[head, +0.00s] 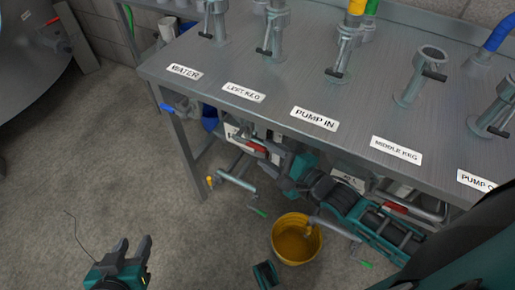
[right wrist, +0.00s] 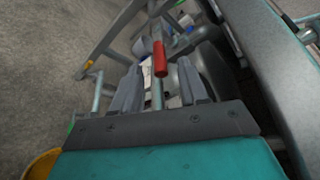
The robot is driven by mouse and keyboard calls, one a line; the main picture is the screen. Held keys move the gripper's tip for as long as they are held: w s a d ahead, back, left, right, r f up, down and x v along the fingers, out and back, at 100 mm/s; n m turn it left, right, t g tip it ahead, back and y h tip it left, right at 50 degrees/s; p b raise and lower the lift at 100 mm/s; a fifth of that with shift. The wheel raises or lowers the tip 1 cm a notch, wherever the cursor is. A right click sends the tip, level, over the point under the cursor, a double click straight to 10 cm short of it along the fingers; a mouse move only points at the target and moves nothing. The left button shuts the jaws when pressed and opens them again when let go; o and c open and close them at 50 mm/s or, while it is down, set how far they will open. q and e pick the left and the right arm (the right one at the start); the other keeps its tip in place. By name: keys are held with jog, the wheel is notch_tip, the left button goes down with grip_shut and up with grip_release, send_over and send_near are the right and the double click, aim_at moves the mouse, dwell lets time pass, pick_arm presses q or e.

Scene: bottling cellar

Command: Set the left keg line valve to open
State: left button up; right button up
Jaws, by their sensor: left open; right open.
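A red valve handle (head: 256,147) shows under the table, below the "LEFT KEG" label (head: 244,92). In the right wrist view the red handle (right wrist: 160,58) appears between the two grey fingers of my right gripper (right wrist: 158,85). The fingers stand apart, one on each side of its line; I cannot tell whether they touch it. In the head view my right gripper (head: 274,152) is under the table edge, beside the handle, and partly hides the valve. My left gripper (head: 133,254) is open and empty over the floor at the lower left.
The metal table (head: 210,90) carries several upright pipe fittings, with labels along its front edge. A second red handle (head: 395,208) is under "MIDDLE KEG". A yellow bucket (head: 297,240) stands on the floor below. Pipes and table legs crowd the space underneath.

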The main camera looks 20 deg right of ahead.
aim_at(264, 152)
jog(key=shift+b+x, duration=0.5)
jog(key=shift+x, duration=1.95)
jog(key=shift+c, duration=0.3)
grip_shut()
